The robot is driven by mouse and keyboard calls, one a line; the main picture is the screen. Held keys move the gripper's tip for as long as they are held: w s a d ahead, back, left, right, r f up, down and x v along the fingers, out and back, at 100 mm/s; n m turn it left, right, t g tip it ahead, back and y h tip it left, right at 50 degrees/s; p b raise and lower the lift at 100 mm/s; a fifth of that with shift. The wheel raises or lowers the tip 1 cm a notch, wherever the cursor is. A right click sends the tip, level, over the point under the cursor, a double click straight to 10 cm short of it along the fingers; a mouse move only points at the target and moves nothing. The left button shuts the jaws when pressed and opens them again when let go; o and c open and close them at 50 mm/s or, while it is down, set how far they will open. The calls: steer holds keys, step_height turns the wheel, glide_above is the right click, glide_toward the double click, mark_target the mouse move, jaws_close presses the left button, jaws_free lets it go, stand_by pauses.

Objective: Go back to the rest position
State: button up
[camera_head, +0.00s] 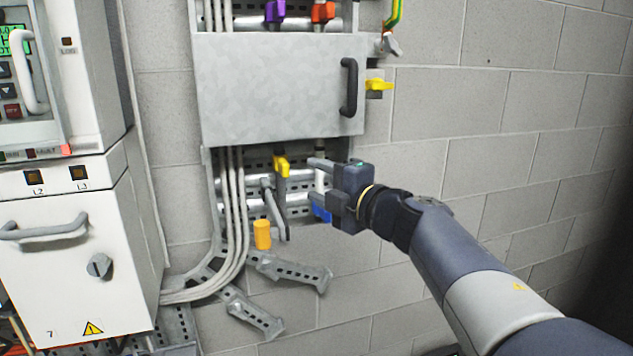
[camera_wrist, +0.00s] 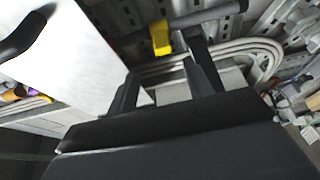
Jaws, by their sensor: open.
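My gripper (camera_head: 318,180) is in the middle of the head view, in front of the pipes and valves below a grey metal cover. Its two fingers are apart and I see nothing held between them. In the wrist view the gripper's dark fingers (camera_wrist: 160,88) point up the picture, also apart. My arm comes in from the lower right of the head view. A blue part (camera_head: 320,213) shows just below the fingers, partly hidden by the gripper; I cannot tell if they touch.
The grey metal cover (camera_head: 275,90) with a black handle hangs above my gripper. A yellow valve handle (camera_head: 282,166), a grey lever and a yellow-orange knob (camera_head: 262,235) are close left. A white cabinet (camera_head: 75,260) stands at left. The block wall (camera_head: 500,120) at right is bare.

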mark_target(285, 173)
steer(key=p+x, duration=0.2)
steer(key=x, duration=0.9)
steer(key=shift+f, duration=0.1)
steer(key=shift+w+f+b, duration=0.1)
steer(key=shift+f+b, duration=0.2)
steer(key=shift+f, duration=0.15)
steer(key=shift+d+f, duration=0.1)
steer(key=shift+f, duration=0.05)
